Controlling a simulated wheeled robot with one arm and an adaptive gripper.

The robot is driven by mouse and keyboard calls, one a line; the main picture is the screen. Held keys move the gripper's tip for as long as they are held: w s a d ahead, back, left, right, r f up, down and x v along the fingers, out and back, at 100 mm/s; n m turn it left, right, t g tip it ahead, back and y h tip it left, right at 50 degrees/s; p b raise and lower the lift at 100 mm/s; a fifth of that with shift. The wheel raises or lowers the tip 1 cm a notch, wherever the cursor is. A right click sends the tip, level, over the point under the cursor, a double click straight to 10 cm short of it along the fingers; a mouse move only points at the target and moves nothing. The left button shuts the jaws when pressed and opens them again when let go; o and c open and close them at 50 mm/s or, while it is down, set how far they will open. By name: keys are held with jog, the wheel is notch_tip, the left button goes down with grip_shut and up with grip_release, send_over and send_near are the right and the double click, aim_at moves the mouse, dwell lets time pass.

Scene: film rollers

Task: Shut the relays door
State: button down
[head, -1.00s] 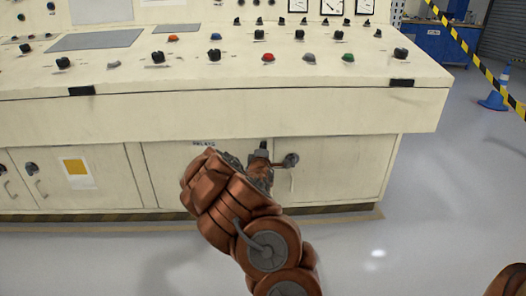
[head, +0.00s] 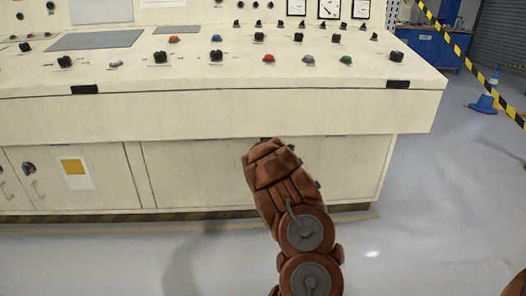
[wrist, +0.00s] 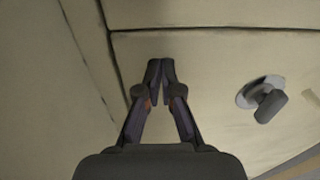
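The cream door panel (head: 350,165) is in the lower front of the console, partly behind my arm in the head view. In the wrist view the door (wrist: 215,60) fills the right side, with narrow dark seams along its top and left edges. A dark grey knob (wrist: 268,103) sits on it, right of my fingers. My gripper (wrist: 160,65) is shut and empty, its fingertips together in front of the door near its upper left corner. I cannot tell whether they touch it, or whether the door is fully flush. In the head view my arm hides the gripper and knob.
The console's button ledge (head: 230,115) juts out above the doors. A neighbouring door with a yellow label (head: 75,172) is at left. The grey floor (head: 440,210) is clear at right, with a blue cone (head: 485,103) and striped tape farther back.

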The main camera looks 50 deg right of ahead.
jog(key=r, duration=0.1)
jog(key=d+r, duration=0.1)
jog(key=r, duration=0.1)
jog(key=shift+r+h, duration=0.2)
jog(key=shift+h, duration=0.2)
jog(key=c, duration=1.9)
grip_release()
jog(key=d+f, duration=0.2)
jog(key=f, duration=0.1)
jog(key=shift+w+d+f, duration=0.1)
jog(key=shift+w+f, duration=0.05)
jog(key=shift+f, duration=0.1)
jog(key=a, duration=0.1)
jog(key=a+r, duration=0.1)
jog(key=a, duration=0.1)
jog(key=shift+s+a+r, duration=0.2)
jog(key=shift+s+r, duration=0.05)
jog(key=shift+s, duration=0.1)
grip_shut()
jog(key=f+p+v, duration=0.1)
jog(key=p+v, duration=0.2)
jog(key=v, duration=1)
jog(key=shift+y, duration=0.4)
jog(key=shift+w, duration=0.1)
